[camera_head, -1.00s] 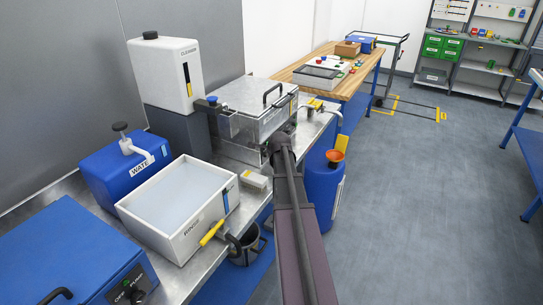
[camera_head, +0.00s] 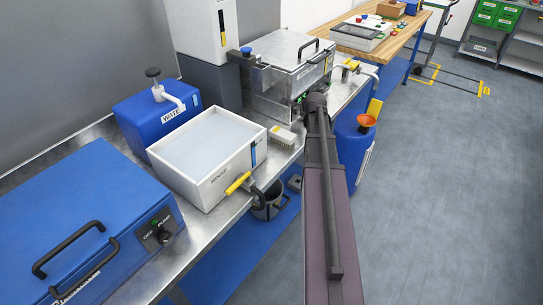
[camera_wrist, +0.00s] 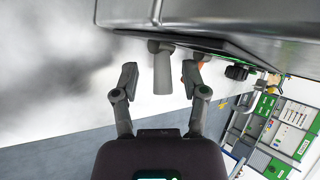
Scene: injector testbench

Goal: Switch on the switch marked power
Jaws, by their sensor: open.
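No label reading "power" is legible in either view. The metal lidded box (camera_head: 285,75) stands on the bench in the head view, with small green and dark parts low on its front by my arm's end. In the wrist view its metal body (camera_wrist: 230,20) fills the top. A black knob (camera_wrist: 236,72) shows to the right of my fingers. My gripper (camera_wrist: 163,78) is open, its two fingers apart below the metal body. A grey cylindrical part (camera_wrist: 162,72) appears between them; I cannot tell whether they touch it. In the head view my arm hides the fingers.
A blue box (camera_head: 70,215) with a black dial (camera_head: 163,237) on its panel is at lower left.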

